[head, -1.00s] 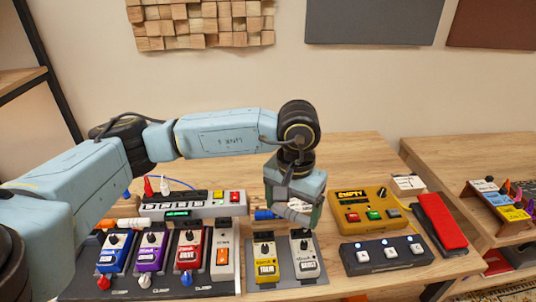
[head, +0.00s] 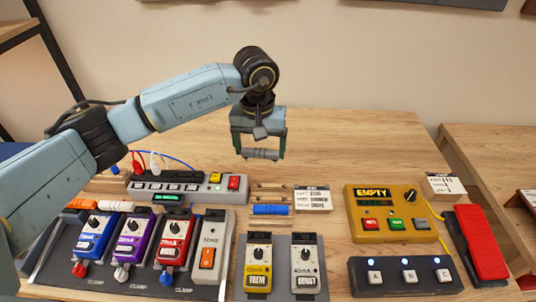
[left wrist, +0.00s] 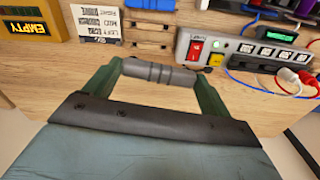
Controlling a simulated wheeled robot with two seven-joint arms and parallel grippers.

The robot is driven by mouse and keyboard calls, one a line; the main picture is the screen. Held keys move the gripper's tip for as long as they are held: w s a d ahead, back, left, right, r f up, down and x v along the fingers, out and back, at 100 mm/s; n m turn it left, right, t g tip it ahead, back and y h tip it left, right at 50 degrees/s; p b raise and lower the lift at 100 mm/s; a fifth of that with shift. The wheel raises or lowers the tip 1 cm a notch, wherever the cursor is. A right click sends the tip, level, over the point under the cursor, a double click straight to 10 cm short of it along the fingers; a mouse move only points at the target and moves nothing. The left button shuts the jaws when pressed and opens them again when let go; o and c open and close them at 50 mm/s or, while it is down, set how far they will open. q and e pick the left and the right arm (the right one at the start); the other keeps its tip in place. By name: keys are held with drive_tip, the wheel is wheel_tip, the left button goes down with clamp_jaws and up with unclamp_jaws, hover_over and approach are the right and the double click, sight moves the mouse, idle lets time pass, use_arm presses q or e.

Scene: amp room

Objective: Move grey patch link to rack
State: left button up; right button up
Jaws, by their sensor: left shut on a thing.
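My left gripper (head: 260,152) is shut on the grey patch link (head: 262,154), a short ribbed grey cylinder spanning between its two fingers. The link also shows in the left wrist view (left wrist: 158,71), held crosswise between green fingers. Gripper and link are in the air above the table, behind the rack as the head view shows it. The wooden rack (head: 270,188) stands at mid-table with a blue link (head: 270,210) lying in its front slot; the slots behind look empty. The rack also shows in the left wrist view (left wrist: 152,36). My right gripper is not in view.
A power strip (head: 190,188) with plugs and cables is left of the rack, and a printed card (head: 313,198) is right of it. Pedals stand in front, including a cream one (head: 305,270). A yellow box (head: 388,212) reads EMPTY. The table behind is clear.

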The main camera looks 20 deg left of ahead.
use_arm(q)
drive_tip(key=shift+n, duration=0.7)
drive_tip(key=w+f+b, duration=0.1)
drive_tip(key=f, duration=0.2)
drive_tip(key=w+d+f+b, duration=0.1)
drive_tip(key=f, duration=0.2)
drive_tip(key=w+d+f+b, duration=0.1)
drive_tip(key=f, duration=0.2)
drive_tip(key=shift+w+f+b, duration=0.1)
drive_tip(key=shift+w+b, duration=0.15)
drive_tip(key=shift+b, duration=0.15)
drive_tip(key=shift+f+b, duration=0.55)
drive_tip(key=shift+f, duration=0.1)
drive_tip(key=shift+f+b, duration=0.4)
drive_tip(key=shift+f, duration=0.1)
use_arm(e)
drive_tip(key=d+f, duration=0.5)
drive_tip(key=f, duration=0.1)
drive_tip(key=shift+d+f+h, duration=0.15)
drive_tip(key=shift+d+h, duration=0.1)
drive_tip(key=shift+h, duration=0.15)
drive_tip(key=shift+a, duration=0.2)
